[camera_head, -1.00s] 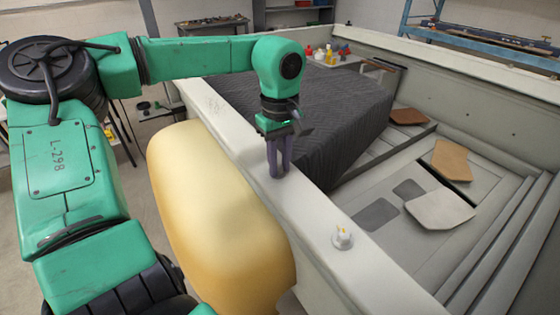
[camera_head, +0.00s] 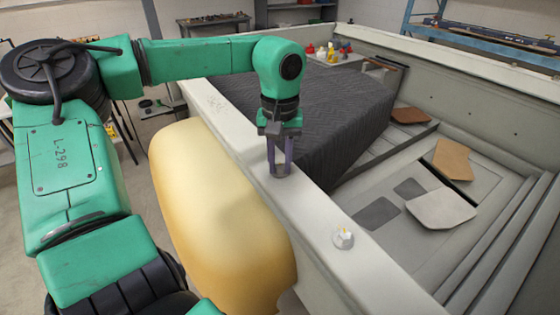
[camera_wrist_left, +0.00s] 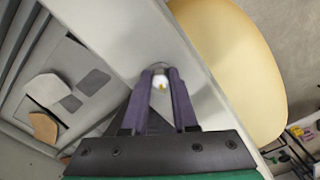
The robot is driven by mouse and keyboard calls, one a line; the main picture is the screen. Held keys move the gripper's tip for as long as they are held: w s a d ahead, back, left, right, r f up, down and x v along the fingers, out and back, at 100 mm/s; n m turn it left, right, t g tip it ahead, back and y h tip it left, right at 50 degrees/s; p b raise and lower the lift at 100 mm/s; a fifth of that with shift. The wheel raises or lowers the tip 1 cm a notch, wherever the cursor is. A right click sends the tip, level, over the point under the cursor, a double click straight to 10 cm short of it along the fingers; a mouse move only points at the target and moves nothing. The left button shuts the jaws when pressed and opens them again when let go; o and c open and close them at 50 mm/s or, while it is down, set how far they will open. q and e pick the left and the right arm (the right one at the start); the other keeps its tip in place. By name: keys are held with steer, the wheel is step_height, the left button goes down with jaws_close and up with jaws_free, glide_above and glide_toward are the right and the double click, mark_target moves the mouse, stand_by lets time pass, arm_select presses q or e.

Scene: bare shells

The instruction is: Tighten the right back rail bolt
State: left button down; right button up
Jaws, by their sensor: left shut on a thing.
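My left gripper (camera_head: 280,170) points down over the pale top rail (camera_head: 312,208). Its two purple-grey fingers are shut on a bolt. In the head view the fingers mostly hide this bolt. In the left wrist view the bolt (camera_wrist_left: 160,83) shows between the fingertips as a small whitish head with a yellow mark, seated on the rail. My right gripper is not in view.
A rounded yellow body (camera_head: 215,215) stands against the rail's outer left side. Inside the shell, a dark quilted cover (camera_head: 315,110) lies close to the gripper's right. Loose panels (camera_head: 440,208) lie on the shell floor. Small red and yellow bottles (camera_head: 330,52) stand at the back.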

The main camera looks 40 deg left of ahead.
mark_target(280, 167)
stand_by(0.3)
arm_select(q)
steer(key=c, duration=0.7)
jaws_free()
step_height(280, 167, up, 15)
steer(key=b, duration=0.1)
steer(key=shift+f, duration=0.2)
